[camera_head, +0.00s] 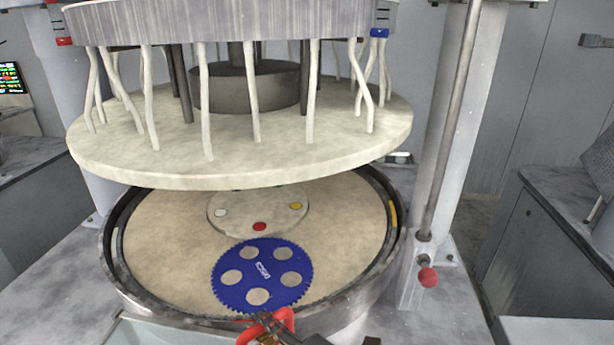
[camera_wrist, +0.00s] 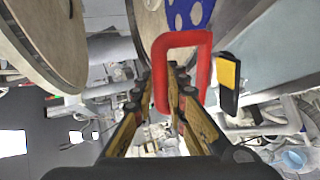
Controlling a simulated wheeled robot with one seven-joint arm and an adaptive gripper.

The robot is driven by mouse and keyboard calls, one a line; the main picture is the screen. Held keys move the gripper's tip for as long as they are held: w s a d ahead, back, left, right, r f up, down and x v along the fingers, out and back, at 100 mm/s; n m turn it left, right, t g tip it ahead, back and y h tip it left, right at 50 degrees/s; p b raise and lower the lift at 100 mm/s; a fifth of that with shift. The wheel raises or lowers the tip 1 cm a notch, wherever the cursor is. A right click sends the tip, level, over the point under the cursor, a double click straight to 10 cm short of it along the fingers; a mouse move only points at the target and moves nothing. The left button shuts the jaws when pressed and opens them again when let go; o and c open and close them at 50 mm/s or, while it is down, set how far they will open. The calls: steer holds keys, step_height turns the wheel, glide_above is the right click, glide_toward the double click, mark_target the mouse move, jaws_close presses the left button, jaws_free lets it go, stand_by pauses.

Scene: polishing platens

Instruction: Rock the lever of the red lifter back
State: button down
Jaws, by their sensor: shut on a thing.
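The red lifter (camera_head: 280,317) shows as a small red loop at the front rim of the lower platen, by the front edge of a blue toothed disc (camera_head: 285,273). In the wrist view the red lifter (camera_wrist: 183,38) is a large squared loop, one leg running down between my fingers. My gripper (camera_wrist: 163,88) is shut on that red part. In the head view my gripper (camera_head: 266,328) is at the bottom edge, mostly cut off. The blue disc (camera_wrist: 196,12) also shows at the top of the wrist view.
The round lower platen (camera_head: 160,245) has a raised dark rim. The upper platen (camera_head: 240,165) hangs above it on pale hoses. A rod with a red knob (camera_head: 428,277) stands at the right. A black part with a yellow pad (camera_wrist: 228,74) is close to the lifter.

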steer(key=shift+s+a+b, duration=0.1)
steer(key=shift+s+b, duration=0.65)
steer(key=shift+b, duration=2.35)
steer(key=shift+s+d+b, duration=0.3)
steer(key=shift+s+b, duration=0.35)
steer(key=shift+b, duration=1.7)
steer(key=shift+s+d+r+b, duration=0.1)
steer(key=shift+s+r+b, duration=0.1)
steer(key=shift+b, duration=0.2)
